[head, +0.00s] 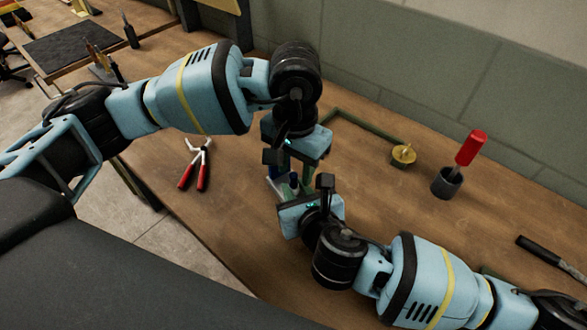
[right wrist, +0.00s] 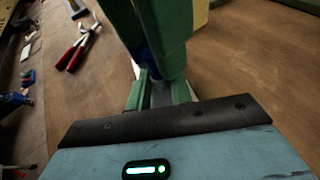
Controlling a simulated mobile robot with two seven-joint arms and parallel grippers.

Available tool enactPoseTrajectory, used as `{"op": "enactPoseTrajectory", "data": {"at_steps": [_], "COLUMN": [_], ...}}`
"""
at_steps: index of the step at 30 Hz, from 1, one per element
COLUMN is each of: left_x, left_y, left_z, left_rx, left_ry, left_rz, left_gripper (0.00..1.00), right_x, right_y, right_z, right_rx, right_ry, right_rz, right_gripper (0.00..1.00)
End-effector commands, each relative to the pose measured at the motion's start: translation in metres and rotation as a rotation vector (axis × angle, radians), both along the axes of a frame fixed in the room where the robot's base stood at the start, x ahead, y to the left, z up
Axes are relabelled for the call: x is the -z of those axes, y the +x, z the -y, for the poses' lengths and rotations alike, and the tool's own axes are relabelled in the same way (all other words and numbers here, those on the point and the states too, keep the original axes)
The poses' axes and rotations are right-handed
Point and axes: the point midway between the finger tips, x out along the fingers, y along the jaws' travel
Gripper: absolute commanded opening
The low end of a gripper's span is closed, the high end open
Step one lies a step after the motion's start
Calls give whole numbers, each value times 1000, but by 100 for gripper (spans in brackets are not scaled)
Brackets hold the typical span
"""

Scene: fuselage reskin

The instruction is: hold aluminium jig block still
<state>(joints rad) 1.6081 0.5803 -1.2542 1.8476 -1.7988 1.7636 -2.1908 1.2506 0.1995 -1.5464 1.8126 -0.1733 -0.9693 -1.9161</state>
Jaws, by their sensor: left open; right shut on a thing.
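My right gripper (head: 288,194) reaches in from the lower right, just below my left gripper (head: 290,172) over the table. In the right wrist view, the green fingers of my right gripper (right wrist: 161,92) are shut on a small grey piece, which looks like the aluminium jig block (right wrist: 160,96). Most of the block is hidden by the fingers. The green fingers of my left gripper (right wrist: 155,38) come down close above it, open, with something dark blue showing between them. I cannot tell whether they touch the block. In the head view the grippers largely hide the block.
Red-handled snips (head: 195,165) lie on the wooden table (head: 240,225) to the left. A green bar frame (head: 365,124), a brass piece (head: 403,154) and a dark cup (head: 446,183) holding a red-handled tool (head: 468,149) are at the right. A black-handled tool (head: 550,257) lies at far right.

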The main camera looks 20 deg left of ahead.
Motion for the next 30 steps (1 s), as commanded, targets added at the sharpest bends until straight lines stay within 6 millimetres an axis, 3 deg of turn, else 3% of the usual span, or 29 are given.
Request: {"op": "enactPoseTrajectory", "data": {"at_steps": [1, 9, 15, 30], "left_x": [-10, -65, -91, -100], "left_y": [2, 2, 2, 2], "left_z": [-1, -3, -4, -5], "left_rx": [-2, -9, -10, -11], "left_ry": [1, 4, 5, 6], "left_rz": [5, 12, 12, 12], "left_gripper": [40, 40, 40, 40], "right_x": [12, 12, 12, 12], "right_y": [-2, -2, -2, -2], "right_z": [3, 4, 4, 4], "right_rx": [4, 6, 7, 8], "right_ry": [-16, -15, -16, -17], "right_rz": [-20, -20, -19, -20], "right_gripper": [0, 0, 0, 0]}}
